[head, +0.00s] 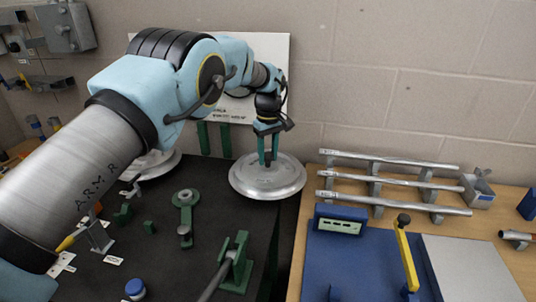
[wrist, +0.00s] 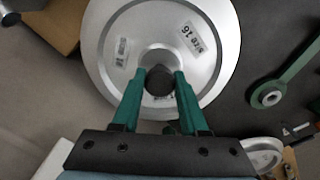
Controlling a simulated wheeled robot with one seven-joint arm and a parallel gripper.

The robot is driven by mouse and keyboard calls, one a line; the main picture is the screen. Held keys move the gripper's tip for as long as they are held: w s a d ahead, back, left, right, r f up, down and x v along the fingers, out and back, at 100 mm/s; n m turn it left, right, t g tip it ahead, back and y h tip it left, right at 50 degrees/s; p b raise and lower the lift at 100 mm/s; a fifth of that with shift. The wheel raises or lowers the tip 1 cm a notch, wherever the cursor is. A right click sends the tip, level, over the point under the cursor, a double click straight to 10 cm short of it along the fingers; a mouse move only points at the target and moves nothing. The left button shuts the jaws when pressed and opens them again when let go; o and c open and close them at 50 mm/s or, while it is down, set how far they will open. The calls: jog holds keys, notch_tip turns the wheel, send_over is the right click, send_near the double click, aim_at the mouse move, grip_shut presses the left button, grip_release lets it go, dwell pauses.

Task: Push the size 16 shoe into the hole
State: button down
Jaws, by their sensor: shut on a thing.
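The size 16 shoe (head: 290,184) is a round silver disc at the back right edge of the black table. Its "SIZE 16" label shows in the wrist view, where the shoe (wrist: 120,25) fills the upper middle. My gripper (head: 267,158) comes down from above with green fingers. In the wrist view my gripper (wrist: 160,80) is shut on the dark knob at the shoe's centre. The shoe looks about level. I cannot tell whether it touches the table. No hole can be made out; the shoe and arm hide parts of the table.
Another silver disc (head: 160,164) lies partly behind my arm. A green lever (head: 187,198) and a green bracket (head: 238,262) stand on the black table (head: 165,270). Metal tubes (head: 400,182) lie on a rack on the wooden bench at right. A wall stands close behind.

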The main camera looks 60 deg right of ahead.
jog(key=shift+f+b, duration=0.3)
jog(key=shift+f, duration=0.25)
jog(key=c, duration=0.8)
grip_release()
jog(key=o, duration=0.4)
jog(key=shift+o, duration=0.2)
jog(key=shift+r+p, duration=1.4)
jog(key=shift+r, duration=1.1)
